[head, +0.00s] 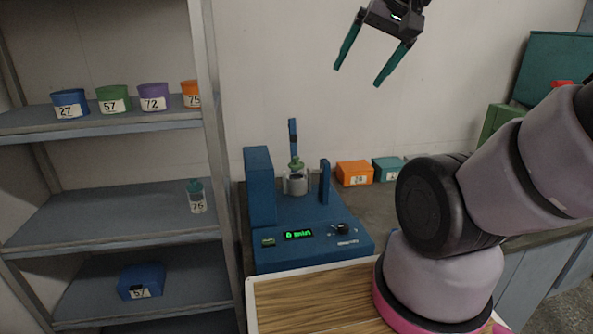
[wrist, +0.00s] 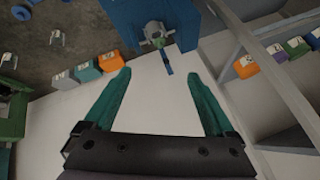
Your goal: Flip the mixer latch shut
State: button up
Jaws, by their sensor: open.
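In the wrist view the latch (wrist: 168,65) shows between my fingers, beyond the tips, below the jar (wrist: 155,36). My gripper (head: 358,76) is open and empty, with green fingers, high above and right of the mixer, touching nothing.
Orange (head: 354,173) and teal (head: 388,168) boxes stand right of the mixer. A shelf unit (head: 208,120) with labelled tubs and a small bottle (head: 196,196) stands at left. A wood-topped tray (head: 310,300) lies in front. Air between gripper and mixer is clear.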

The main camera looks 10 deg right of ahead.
jog(key=shift+w+r, duration=0.15)
jog(key=c, duration=0.5)
jog(key=w, duration=0.1)
jog(key=w+r, duration=0.1)
jog(key=shift+w+a+r+g, duration=0.1)
jog(key=shift+w+g, duration=0.2)
grip_shut()
jog(key=w+a+r+n+g+h, duration=0.1)
jog(key=w, duration=0.9)
jog(key=w+a+r+n+g, duration=0.1)
jog(key=w+g, duration=0.1)
jog(key=w, duration=0.7)
jog(key=w+a+f+n+g, duration=0.1)
jog(key=w+f, duration=0.7)
jog(key=w, duration=0.3)
jog(key=w+a+f+n+g+h, duration=0.1)
jog(key=w+a+f, duration=0.1)
jog(key=w+f, duration=0.6)
jog(key=w, duration=0.3)
jog(key=shift+w+a+f+g, duration=0.15)
jog(key=shift+w+a+g, duration=0.15)
jog(key=shift+g, duration=0.1)
